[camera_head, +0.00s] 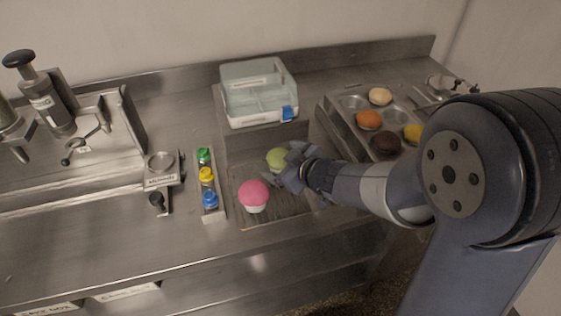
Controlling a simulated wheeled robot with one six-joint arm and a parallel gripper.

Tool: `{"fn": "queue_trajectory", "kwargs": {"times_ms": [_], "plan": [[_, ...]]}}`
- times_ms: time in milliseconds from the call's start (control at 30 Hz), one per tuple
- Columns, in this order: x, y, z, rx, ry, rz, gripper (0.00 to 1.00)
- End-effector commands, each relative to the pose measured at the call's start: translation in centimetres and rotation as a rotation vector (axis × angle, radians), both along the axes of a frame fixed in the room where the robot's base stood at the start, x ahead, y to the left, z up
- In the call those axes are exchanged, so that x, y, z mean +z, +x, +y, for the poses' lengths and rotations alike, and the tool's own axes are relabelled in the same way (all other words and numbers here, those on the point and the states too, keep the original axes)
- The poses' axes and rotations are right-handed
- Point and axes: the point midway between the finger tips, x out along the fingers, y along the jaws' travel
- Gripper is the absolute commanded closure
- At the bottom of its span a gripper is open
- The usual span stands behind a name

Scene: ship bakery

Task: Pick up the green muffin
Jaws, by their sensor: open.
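The green muffin (276,157) sits toward the back of a dark board (279,209) on the steel counter. Its right side is partly hidden by my gripper (276,168). My gripper reaches in from the right, with its fingers open close beside the green muffin. I cannot tell whether the fingers touch it. A pink muffin (254,194) in a pale cup stands in front and to the left on the same board, near the lower finger.
A clear box (258,92) with a blue latch stands behind the board. A narrow tray with green, yellow and blue capped bottles (206,175) is to the left. A muffin tin (352,100) with several muffins is at right. The front-left counter is clear.

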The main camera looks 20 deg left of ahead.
Motion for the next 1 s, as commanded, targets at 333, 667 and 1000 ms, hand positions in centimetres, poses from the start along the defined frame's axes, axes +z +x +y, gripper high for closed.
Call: {"fn": "queue_trajectory", "kwargs": {"times_ms": [333,667,1000], "plan": [[0.0,0.0,0.0,0.0,0.0,0.0,0.4],[0.1,0.0,0.0,0.0,0.0,0.0,0.52],[5.3,0.0,0.0,0.001,0.001,-0.003,0.52]]}}
